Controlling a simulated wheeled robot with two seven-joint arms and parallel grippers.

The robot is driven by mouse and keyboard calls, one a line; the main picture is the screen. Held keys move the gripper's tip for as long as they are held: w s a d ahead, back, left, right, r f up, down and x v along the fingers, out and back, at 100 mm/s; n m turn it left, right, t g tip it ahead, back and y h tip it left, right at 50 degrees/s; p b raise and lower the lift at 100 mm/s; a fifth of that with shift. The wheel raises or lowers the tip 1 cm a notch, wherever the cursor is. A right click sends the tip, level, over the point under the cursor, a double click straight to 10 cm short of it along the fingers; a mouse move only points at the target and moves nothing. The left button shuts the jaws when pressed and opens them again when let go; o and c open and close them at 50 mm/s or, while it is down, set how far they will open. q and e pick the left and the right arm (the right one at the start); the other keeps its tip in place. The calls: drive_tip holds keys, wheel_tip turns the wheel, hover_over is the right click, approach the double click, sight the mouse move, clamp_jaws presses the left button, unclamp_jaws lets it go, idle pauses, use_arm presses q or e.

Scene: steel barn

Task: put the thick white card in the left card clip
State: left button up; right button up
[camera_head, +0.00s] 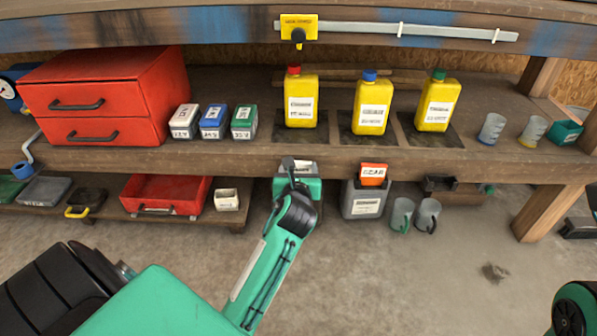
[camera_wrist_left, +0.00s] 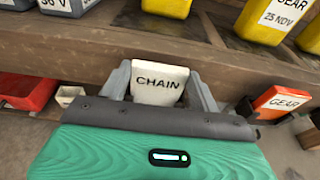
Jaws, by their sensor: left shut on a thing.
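The thick white card (camera_wrist_left: 160,84), marked CHAIN, stands upright between the two grey fingers of my left gripper (camera_wrist_left: 160,72) in the left wrist view. The fingers are shut on its side edges. In the head view my left gripper (camera_head: 297,167) is at the front edge of the workbench, below the red-capped bottle, and the card shows only as a small pale patch. I cannot make out the left card clip; my gripper and arm cover that part of the bench front. An orange GEAR card (camera_head: 373,174) stands to the right, also in the wrist view (camera_wrist_left: 281,101). My right gripper is out of view.
Yellow bottles with red (camera_head: 300,102), blue (camera_head: 371,108) and green (camera_head: 437,106) caps stand on the bench (camera_head: 230,160). Small boxes (camera_head: 212,122) and a red drawer cabinet (camera_head: 110,95) are left. A grey canister (camera_head: 362,203) and mugs (camera_head: 402,214) are below.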

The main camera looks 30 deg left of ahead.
use_arm(q)
drive_tip(key=o, duration=0.9)
drive_tip(key=shift+f, duration=0.1)
drive_tip(key=shift+o, duration=0.2)
